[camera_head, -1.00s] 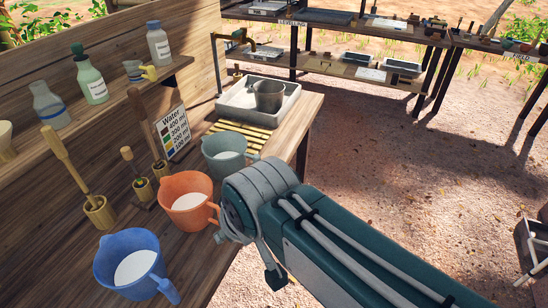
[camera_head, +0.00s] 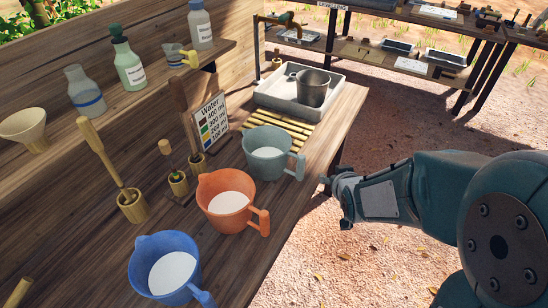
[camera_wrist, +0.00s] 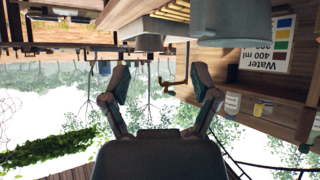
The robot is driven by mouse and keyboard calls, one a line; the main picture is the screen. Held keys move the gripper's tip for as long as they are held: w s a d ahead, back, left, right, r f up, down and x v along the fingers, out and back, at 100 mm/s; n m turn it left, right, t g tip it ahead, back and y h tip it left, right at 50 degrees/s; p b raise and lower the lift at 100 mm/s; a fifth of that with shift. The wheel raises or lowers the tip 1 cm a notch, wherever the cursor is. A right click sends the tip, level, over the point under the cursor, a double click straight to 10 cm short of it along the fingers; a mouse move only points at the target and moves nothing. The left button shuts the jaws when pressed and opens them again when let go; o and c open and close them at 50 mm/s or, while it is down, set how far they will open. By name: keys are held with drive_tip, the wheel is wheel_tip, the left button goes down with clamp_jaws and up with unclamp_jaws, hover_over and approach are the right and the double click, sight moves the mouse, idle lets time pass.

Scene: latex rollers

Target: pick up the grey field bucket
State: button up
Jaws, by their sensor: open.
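A grey metal bucket (camera_head: 312,88) stands upright in a pale tray (camera_head: 264,96) at the counter's far end in the head view. A grey-green jug (camera_head: 267,155) with a side handle stands nearer, before the wooden slats. My gripper (camera_head: 335,200) is beyond the counter's right edge, right of the jug and apart from both. In the wrist view, which is upside down, my gripper (camera_wrist: 160,88) has its two fingers spread with nothing between them. Two greyish vessels show at that view's top; I cannot tell which is the bucket.
An orange jug (camera_head: 228,200) and a blue jug (camera_head: 165,268) with white contents stand along the counter. A water sign (camera_head: 210,120) and wooden tools are behind them. Bottles (camera_head: 128,65) line the shelf. Sandy ground is open right of the counter.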

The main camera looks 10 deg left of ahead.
sight(302, 173)
drive_tip(key=w+a+f+n+t+y, duration=0.1)
drive_tip(key=w+a+f+t+y, duration=0.15)
drive_tip(key=a+f, duration=0.4)
drive_tip(key=shift+g, duration=0.35)
drive_tip(key=x, duration=0.3)
drive_tip(key=f+x, duration=0.1)
drive_tip(key=x, duration=0.3)
drive_tip(key=d+x, duration=0.1)
drive_tip(key=x, duration=0.2)
drive_tip(key=shift+w+a+f, duration=0.1)
drive_tip(key=shift+w+f, duration=0.05)
drive_tip(key=shift+f, duration=0.3)
clamp_jaws()
drive_tip(key=shift+r, duration=0.1)
